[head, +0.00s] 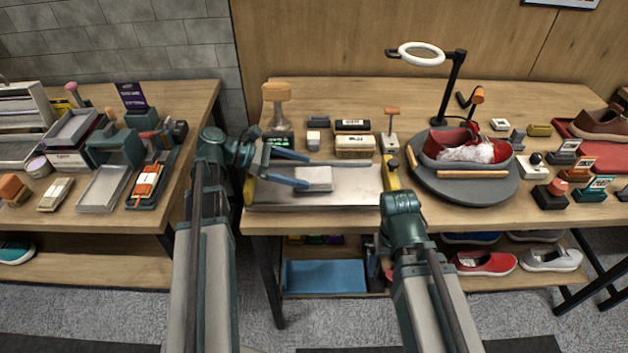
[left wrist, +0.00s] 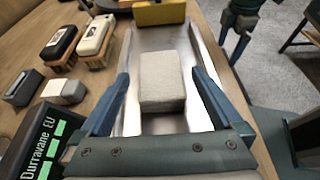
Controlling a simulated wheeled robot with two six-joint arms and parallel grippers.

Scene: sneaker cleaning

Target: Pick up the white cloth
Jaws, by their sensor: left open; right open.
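The white cloth (head: 314,178) is a folded, pale grey-white rectangular pad lying flat on a metal tray (head: 345,190). In the left wrist view the cloth (left wrist: 162,80) lies between the blue fingers of my left gripper (left wrist: 161,77), one on each side, with gaps to both. My left gripper (head: 303,168) is open and holds nothing. My right gripper (head: 376,267) hangs low in front of the table's edge, partly hidden by its own arm, open and away from the cloth.
A yellow block (head: 391,178) stands at the tray's right end. Brushes (head: 355,145) and small boxes line the tray's back. A red sneaker (head: 462,149) sits on a round grey stand (head: 437,187) at right, under a ring lamp (head: 421,54). A label display (left wrist: 42,145) stands close to my left gripper.

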